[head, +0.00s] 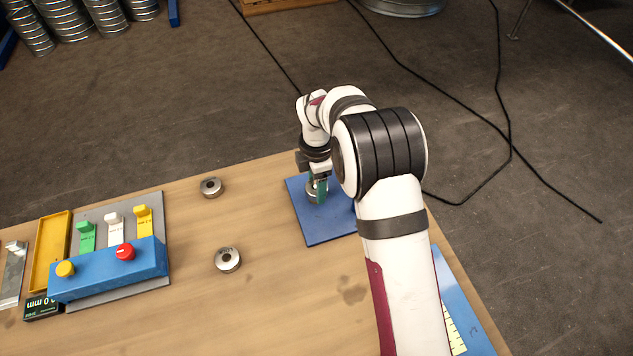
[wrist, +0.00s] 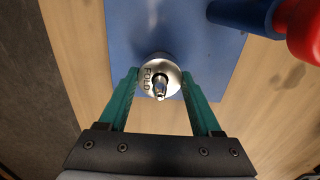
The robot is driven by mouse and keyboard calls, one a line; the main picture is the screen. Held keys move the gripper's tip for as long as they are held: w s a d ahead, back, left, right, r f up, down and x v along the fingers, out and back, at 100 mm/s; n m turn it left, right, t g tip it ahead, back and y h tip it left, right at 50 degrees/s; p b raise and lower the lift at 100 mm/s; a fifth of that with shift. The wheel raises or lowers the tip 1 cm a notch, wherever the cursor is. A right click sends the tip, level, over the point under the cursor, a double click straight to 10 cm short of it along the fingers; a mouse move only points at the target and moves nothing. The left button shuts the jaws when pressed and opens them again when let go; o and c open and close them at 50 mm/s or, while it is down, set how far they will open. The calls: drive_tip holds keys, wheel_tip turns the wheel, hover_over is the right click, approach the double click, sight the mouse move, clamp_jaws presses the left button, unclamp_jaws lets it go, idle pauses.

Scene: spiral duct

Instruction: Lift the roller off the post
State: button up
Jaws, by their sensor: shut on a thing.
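The roller (wrist: 147,76) is a silver ring marked "FOLD", seen from above in the wrist view. The tip of the metal post (wrist: 160,88) shows in its centre hole, so the roller is around the post. My gripper (wrist: 159,74) has its two teal fingers on either side of the roller, shut on it. In the head view my gripper (head: 317,186) points down at the blue mat (head: 318,230), with the roller (head: 313,197) partly hidden between the fingers. How high the roller sits on the post I cannot tell.
Two loose metal rings, a far one (head: 211,187) and a near one (head: 228,260), lie on the wooden table (head: 290,310). A blue control box (head: 108,270) stands at left. A red and blue object (wrist: 300,30) is close on the right in the wrist view.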

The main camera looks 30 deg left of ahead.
drive_tip(key=shift+r, duration=3.8)
